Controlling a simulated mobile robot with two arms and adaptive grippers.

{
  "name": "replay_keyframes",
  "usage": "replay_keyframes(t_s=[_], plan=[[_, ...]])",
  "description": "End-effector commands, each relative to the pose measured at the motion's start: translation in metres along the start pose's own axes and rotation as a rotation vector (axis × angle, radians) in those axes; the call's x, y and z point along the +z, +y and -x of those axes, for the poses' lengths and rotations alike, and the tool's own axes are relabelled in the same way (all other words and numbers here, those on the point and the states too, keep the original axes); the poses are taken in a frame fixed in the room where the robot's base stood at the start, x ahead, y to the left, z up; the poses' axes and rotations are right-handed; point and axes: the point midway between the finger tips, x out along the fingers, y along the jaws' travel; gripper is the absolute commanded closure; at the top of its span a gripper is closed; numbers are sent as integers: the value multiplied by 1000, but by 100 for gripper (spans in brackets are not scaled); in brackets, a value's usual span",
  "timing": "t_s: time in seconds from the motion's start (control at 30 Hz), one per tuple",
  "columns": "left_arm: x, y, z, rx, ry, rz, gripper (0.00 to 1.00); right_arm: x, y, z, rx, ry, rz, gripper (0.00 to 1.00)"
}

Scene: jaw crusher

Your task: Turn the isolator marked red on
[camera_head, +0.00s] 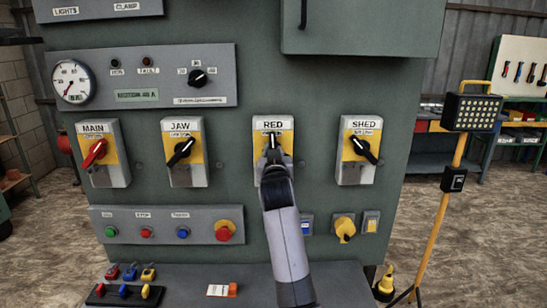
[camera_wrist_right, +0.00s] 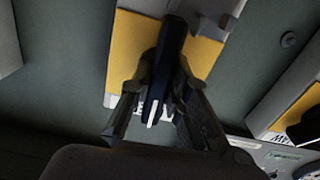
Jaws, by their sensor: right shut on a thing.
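The isolator marked RED (camera_head: 287,128) is a grey and yellow box on the green panel, third in a row of isolators. My right gripper (camera_head: 272,158) is in front of it, shut on its dark handle. In the right wrist view the gripper's fingers (camera_wrist_right: 158,95) close on both sides of the black handle (camera_wrist_right: 172,45), which has a white line on it. In the head view the handle's top shows near upright above the gripper; the rest is hidden behind the gripper. My left gripper is not in view.
The isolators marked MAIN (camera_head: 115,170), JAW (camera_head: 196,132) and SHED (camera_head: 347,180) stand in the same row. Below is a button panel (camera_head: 160,214) and a ledge with coloured padlocks (camera_head: 148,274). A yellow lamp stand (camera_head: 440,225) is at the right.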

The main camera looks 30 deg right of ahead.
Motion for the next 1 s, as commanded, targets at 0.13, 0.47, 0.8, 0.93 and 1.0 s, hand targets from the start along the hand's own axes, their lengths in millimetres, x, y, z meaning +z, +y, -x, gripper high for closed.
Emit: replay_keyframes(t_s=[0.13,0.47,0.8,0.93,1.0], plan=[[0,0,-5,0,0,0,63,1,-1,0,-2,0,-144,100],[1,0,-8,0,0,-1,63,0,0,0,-1,-1,-454,100],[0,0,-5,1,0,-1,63,-1,0,0,-1,0,-717,100],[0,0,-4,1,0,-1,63,-1,0,0,-1,0,-784,100],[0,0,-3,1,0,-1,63,0,1,0,0,0,-811,100]])
